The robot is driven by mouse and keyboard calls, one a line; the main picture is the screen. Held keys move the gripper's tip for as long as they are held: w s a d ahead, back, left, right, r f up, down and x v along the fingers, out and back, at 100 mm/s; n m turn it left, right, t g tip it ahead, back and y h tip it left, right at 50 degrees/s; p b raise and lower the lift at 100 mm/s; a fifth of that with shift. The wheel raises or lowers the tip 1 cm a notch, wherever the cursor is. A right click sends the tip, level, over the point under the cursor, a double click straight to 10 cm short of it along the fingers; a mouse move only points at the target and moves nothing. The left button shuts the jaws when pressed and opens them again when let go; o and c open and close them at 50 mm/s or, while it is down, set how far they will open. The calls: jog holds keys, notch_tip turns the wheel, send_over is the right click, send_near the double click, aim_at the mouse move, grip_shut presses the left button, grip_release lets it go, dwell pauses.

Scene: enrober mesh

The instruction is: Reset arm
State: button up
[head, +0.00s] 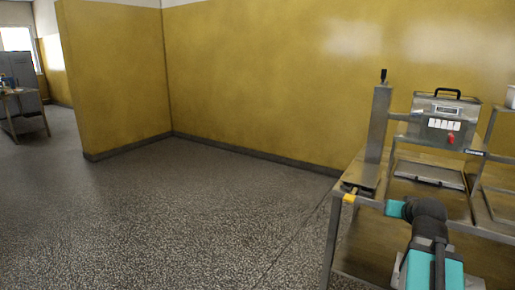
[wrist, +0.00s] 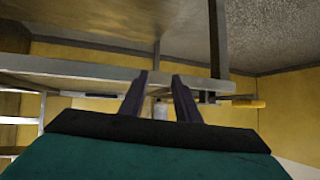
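My gripper (wrist: 161,77) shows in the wrist view as two dark fingers standing apart, with nothing clearly held between them. A small pale object (wrist: 160,108) shows between the fingers, but I cannot tell how far off it is. In the head view my teal and dark arm reaches in from the lower right, at the near side of the metal workbench (head: 335,240). The fingers cannot be made out in that view.
A machine with buttons (head: 440,122) and an upright metal post (head: 378,135) stand on the workbench. The floor to the left is clear.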

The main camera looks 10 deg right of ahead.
jog(key=a+f+n+g+y, duration=0.2)
jog(key=a+f+g, duration=0.1)
jog(key=a+f, duration=1.1)
jog(key=a+f+n+g+y, duration=0.15)
jog(key=a+f+g, duration=0.25)
jog(key=a+f, duration=1)
jog(key=s+a+f+n+g, duration=0.1)
jog(key=s+a+f+g, duration=0.1)
jog(key=s+a+f, duration=0.45)
jog(key=s+a+f+n+g, duration=0.15)
jog(key=s+f, duration=0.25)
jog(key=f, duration=0.5)
jog(key=s+f+g+p, duration=0.2)
jog(key=s+p, duration=0.3)
jog(key=s, duration=0.7)
jog(key=s+f+g+p, duration=0.3)
jog(key=s+f+p, duration=0.2)
jog(key=s, duration=0.7)
jog(key=shift+s+m+p, duration=0.25)
jog(key=shift+m+p, duration=0.15)
jog(key=shift+p, duration=0.25)
jog(key=shift+d+g, duration=0.15)
jog(key=shift+g, duration=0.1)
